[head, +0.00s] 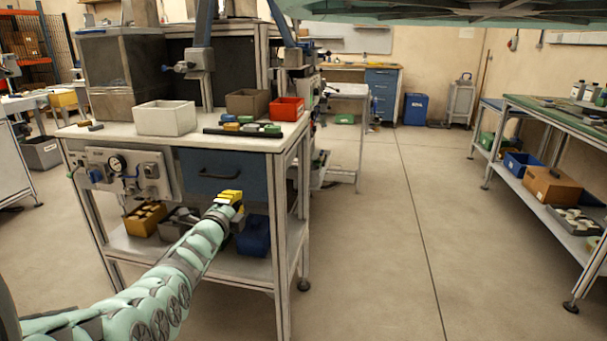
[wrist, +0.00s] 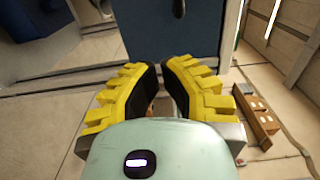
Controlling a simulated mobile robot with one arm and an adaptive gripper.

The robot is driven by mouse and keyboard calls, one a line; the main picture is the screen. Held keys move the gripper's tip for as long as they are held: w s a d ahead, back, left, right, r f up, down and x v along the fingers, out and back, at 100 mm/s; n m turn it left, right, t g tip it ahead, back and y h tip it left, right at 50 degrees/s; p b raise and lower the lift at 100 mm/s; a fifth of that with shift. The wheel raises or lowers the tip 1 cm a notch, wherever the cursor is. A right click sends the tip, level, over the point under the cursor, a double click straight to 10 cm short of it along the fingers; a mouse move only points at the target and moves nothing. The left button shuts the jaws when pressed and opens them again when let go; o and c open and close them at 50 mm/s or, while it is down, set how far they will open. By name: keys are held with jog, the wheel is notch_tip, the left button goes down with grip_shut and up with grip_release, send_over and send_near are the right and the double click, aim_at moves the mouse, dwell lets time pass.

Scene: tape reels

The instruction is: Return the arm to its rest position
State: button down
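My arm reaches up from the lower left of the head view toward the front of a workbench (head: 205,136). My gripper (head: 228,196) is at its end, in front of the blue drawer (head: 207,172) and above the bench's lower shelf. In the wrist view my gripper (wrist: 160,66) shows two yellow fingers with black pads, with a gap between them. Nothing is held in the gap. The blue drawer front (wrist: 172,30) lies beyond the fingertips, and they look apart from it.
A white bin (head: 165,118), a brown bin (head: 247,102) and a red bin (head: 287,109) stand on the bench. A yellow bin (head: 144,219) and a blue bin (head: 253,236) sit below. Open floor (head: 400,230) lies to the right, before a green-topped bench (head: 560,120).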

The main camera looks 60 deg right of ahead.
jog(key=shift+p+v, duration=1.65)
jog(key=shift+v, duration=0.55)
jog(key=shift+w+r, duration=0.1)
